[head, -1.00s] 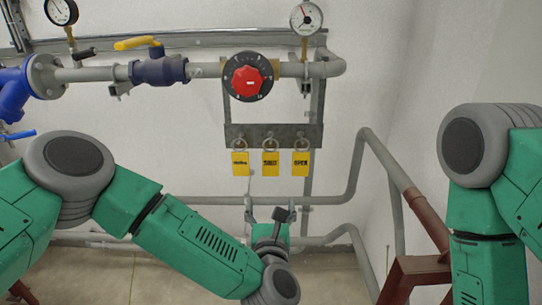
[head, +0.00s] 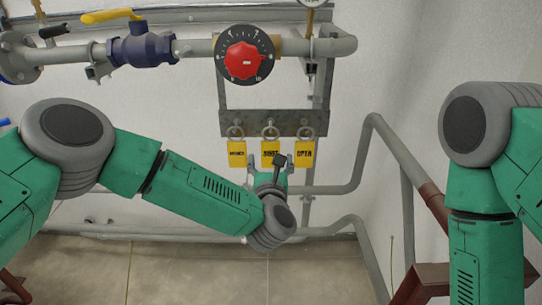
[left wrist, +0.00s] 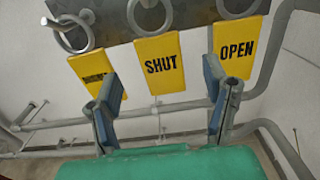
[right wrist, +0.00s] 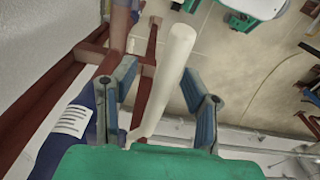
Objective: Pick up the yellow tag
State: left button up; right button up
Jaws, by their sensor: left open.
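Three yellow tags hang on rings from a grey metal bracket (head: 270,123). In the left wrist view the middle tag (left wrist: 160,62) reads SHUT and the right tag (left wrist: 236,46) reads OPEN; the text of the left tag (left wrist: 92,72) is too unclear to read. My left gripper (head: 269,163) is open and empty, just below the middle tag in the head view. In its wrist view its fingers (left wrist: 163,78) stand apart, one on each side of the SHUT tag's lower part. My right gripper (right wrist: 160,75) is open, with its fingers apart, away from the tags.
A red dial (head: 244,61) and a pipe with a yellow-handled valve (head: 142,50) are above the tags. Grey pipes (head: 340,187) run behind and below them. A red-brown frame (head: 425,285) stands at the lower right. A pale cylinder (right wrist: 166,80) shows beyond my right fingers.

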aim_at(271, 151)
pick_arm(q)
jog(key=w, duration=0.3)
jog(key=w+b, duration=0.1)
jog(key=w, duration=0.1)
jog(key=shift+w+d+f, duration=0.1)
jog(key=shift+w+f, duration=0.1)
jog(key=shift+w, duration=0.2)
jog(key=shift+s+r, duration=0.1)
jog(key=c, duration=1.3)
